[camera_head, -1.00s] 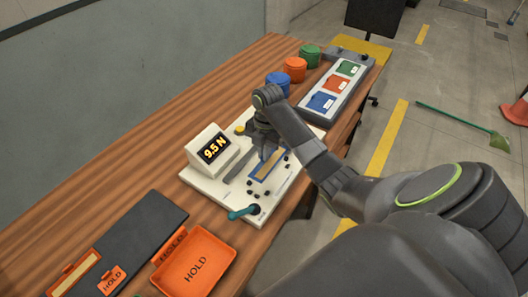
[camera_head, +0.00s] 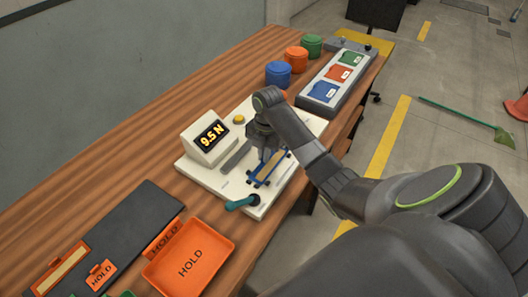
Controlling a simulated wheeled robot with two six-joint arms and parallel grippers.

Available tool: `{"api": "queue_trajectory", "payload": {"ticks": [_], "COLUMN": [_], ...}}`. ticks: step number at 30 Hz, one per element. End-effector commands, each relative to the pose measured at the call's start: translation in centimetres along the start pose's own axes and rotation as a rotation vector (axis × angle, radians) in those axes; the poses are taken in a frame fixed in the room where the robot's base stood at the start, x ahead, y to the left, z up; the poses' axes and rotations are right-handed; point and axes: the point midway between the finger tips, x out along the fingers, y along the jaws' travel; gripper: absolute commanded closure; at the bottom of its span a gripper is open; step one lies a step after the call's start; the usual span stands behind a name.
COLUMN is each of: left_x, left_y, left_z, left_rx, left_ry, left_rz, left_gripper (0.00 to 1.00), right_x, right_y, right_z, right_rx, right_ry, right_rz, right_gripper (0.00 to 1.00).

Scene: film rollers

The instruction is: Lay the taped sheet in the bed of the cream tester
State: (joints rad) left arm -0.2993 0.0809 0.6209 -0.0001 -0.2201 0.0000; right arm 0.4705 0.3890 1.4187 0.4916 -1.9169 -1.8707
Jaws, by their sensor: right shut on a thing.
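The cream tester (camera_head: 217,183) stands on the wooden bench, with a display reading 9.5 N, a yellow button and a teal-handled lever (camera_head: 243,203). My right gripper (camera_head: 268,155) points down over the tester's right part, shut on the taped sheet (camera_head: 268,170), a blue strip with a tan band. The sheet is at the bed, to the right of a grey bar; whether it touches the bed or hangs just above it I cannot tell. The fingers hide part of the sheet and bed. My left gripper is out of view.
An orange HOLD tray (camera_head: 188,262) and a dark board (camera_head: 125,228) lie at the near left. Blue, orange and green jars (camera_head: 296,56) stand at the back. A grey rack (camera_head: 332,82) with coloured cards lies along the right edge. The bench between is mostly clear.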

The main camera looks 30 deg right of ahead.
Motion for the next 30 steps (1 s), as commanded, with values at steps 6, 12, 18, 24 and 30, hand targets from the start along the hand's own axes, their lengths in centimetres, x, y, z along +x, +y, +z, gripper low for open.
{"api": "queue_trajectory", "payload": {"ticks": [6, 12, 18, 24, 30], "left_x": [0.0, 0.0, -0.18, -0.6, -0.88], "left_y": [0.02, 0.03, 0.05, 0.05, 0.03], "left_z": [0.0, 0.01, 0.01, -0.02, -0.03], "left_rx": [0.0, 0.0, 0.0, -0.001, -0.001], "left_ry": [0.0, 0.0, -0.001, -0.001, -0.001], "left_rz": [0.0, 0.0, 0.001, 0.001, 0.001], "left_gripper": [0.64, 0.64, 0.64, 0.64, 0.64], "right_x": [0.06, 0.06, -0.01, -0.07, -0.04], "right_y": [0.01, 0.01, 0.01, 0.0, -0.02], "right_z": [0.0, 0.0, -0.01, -0.02, -0.01], "right_rx": [0.0, 0.0, 0.0, 0.0, 0.0], "right_ry": [0.0, 0.0, 0.0, 0.0, -0.001], "right_rz": [0.0, 0.0, 0.0, 0.001, 0.0], "right_gripper": [1.0, 1.0, 1.0, 1.0, 1.0]}}
